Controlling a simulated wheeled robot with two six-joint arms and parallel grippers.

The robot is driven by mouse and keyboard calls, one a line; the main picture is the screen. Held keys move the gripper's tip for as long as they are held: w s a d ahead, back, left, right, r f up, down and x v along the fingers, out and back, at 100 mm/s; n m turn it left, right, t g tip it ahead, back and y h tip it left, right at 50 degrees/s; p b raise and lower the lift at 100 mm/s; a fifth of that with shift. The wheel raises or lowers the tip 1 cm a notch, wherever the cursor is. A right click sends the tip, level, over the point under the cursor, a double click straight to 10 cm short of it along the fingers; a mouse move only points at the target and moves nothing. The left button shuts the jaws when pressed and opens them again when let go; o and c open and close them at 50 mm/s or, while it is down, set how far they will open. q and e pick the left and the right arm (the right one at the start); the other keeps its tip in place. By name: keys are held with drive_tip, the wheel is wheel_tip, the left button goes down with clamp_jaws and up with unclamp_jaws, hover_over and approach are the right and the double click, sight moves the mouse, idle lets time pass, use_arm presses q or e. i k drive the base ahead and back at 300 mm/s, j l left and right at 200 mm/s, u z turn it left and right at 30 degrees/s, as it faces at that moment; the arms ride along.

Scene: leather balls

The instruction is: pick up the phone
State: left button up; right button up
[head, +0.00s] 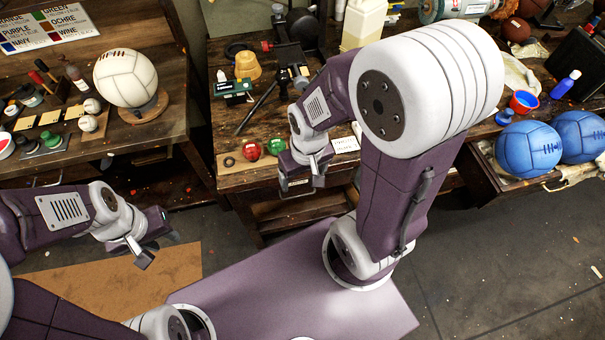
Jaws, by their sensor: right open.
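I cannot make out a phone for certain in the head view; my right arm covers part of the middle workbench (225,180). My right gripper (301,183) is open and empty, pointing down at the front edge of that bench, just right of a red ball (252,150) and a green ball (276,146). A white card or pad (345,145) lies right of the gripper, partly hidden by my arm. My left gripper (158,250) is open and empty, over the floor in front of the left bench.
A white ball (125,77) sits on a wooden stand on the left bench. The middle bench holds a green box (232,88), a yellow cup (248,66) and a pale jug (363,22). Blue balls (528,149) lie in an open drawer at right.

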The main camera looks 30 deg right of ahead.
sight(231, 87)
drive_tip(key=j, duration=0.3)
drive_tip(key=i+j, duration=0.15)
drive_tip(key=j, duration=0.15)
drive_tip(key=i+j+z, duration=0.1)
drive_tip(key=i+j, duration=0.35)
drive_tip(key=i+j+z, duration=0.1)
drive_tip(key=i+j, duration=0.3)
drive_tip(key=j, duration=0.25)
drive_tip(key=i, duration=0.4)
